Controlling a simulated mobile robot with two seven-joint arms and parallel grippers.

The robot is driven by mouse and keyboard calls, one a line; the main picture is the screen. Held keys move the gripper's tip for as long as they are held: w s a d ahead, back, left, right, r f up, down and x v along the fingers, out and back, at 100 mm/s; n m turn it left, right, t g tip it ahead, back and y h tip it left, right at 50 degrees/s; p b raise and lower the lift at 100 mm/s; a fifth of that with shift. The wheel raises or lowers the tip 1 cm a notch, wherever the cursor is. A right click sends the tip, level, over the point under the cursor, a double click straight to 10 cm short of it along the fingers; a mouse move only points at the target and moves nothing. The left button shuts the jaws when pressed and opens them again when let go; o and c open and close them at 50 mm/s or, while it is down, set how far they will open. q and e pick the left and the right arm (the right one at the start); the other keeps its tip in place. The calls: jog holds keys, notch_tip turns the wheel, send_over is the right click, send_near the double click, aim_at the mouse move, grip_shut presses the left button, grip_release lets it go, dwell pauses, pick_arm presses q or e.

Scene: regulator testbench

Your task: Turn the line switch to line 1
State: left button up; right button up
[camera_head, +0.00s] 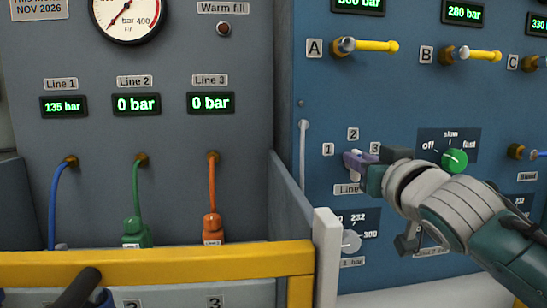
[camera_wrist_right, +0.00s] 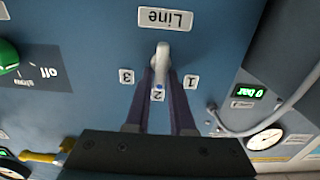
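The line switch (camera_wrist_right: 161,58) is a pale lever knob on the blue panel, seen upside down in the right wrist view. Its long side runs toward the "2" mark (camera_wrist_right: 158,96). The "1" mark (camera_wrist_right: 191,82) and "3" mark (camera_wrist_right: 126,76) lie to either side. My right gripper (camera_wrist_right: 161,72) has its two purple fingers on both sides of the lever, seemingly touching it. In the head view the right gripper (camera_head: 356,160) hides most of the switch, with the "1" mark (camera_head: 328,149) to its left. My left gripper is not in view.
A green knob (camera_head: 455,161) sits to the right of the switch, and a grey dial (camera_head: 350,241) below. A yellow rail (camera_head: 160,264) and white post (camera_head: 327,256) stand in front. The Line 1 display (camera_head: 64,106) reads 135 bar; lines 2 and 3 read 0.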

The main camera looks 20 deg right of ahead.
grip_shut()
jog(key=shift+n, duration=0.3)
jog(key=shift+w+a+f+n+p, duration=0.1)
jog(key=shift+a+n+p, duration=0.15)
jog(key=shift+n, duration=1.65)
jog(key=shift+s+a+f+n+p, duration=0.1)
jog(key=shift+a+f+n+p, duration=0.1)
jog(key=shift+n, duration=1.7)
jog(key=shift+w+a+f+n+p, duration=0.15)
jog(key=shift+n+p, duration=0.1)
jog(key=shift+n, duration=1.65)
jog(key=shift+r, duration=0.1)
